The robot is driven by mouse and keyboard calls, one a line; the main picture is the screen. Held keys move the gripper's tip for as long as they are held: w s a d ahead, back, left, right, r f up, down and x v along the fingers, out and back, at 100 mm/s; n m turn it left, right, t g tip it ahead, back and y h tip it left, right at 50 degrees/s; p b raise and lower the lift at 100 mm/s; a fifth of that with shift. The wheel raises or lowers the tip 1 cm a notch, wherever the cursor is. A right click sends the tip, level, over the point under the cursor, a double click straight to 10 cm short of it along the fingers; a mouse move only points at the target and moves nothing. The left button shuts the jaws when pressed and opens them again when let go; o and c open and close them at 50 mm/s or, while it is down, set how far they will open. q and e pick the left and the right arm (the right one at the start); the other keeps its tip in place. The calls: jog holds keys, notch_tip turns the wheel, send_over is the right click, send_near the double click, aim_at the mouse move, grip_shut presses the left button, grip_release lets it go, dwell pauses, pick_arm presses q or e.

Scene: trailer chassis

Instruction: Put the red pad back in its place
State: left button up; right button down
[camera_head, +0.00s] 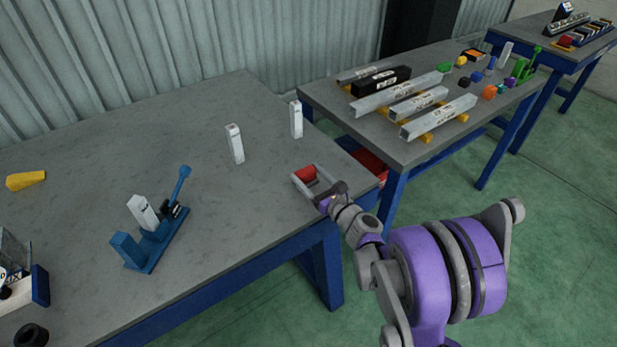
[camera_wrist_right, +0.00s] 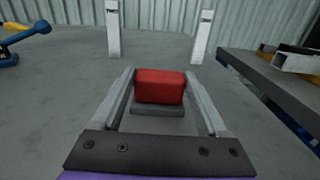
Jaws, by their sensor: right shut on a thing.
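The red pad (camera_head: 306,174) is a small red block near the right edge of the near grey table (camera_head: 245,205). In the right wrist view the red pad (camera_wrist_right: 159,86) sits between the two fingers, above a dark grey strip. My right gripper (camera_head: 304,179) is shut on the red pad, low over the tabletop or at it; I cannot tell whether the pad touches the table. My left gripper is not in view. No place for the pad can be made out for certain.
Two white upright blocks (camera_head: 235,144) (camera_head: 296,119) stand behind the pad. A blue clamp fixture (camera_head: 152,246) holds a white block at left. A yellow wedge (camera_head: 26,180) lies farther left. The second table (camera_head: 400,150) carries metal beams. A red bin (camera_head: 369,163) shows between the tables.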

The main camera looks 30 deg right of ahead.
jog(key=shift+r, duration=0.1)
jog(key=shift+c, duration=1.4)
grip_release()
jog(key=shift+f, duration=0.2)
jog(key=shift+o, duration=1.4)
jog(key=shift+r, duration=0.25)
jog(key=s, duration=1.2)
jog(key=shift+d, duration=0.45)
jog(key=shift+f, duration=0.1)
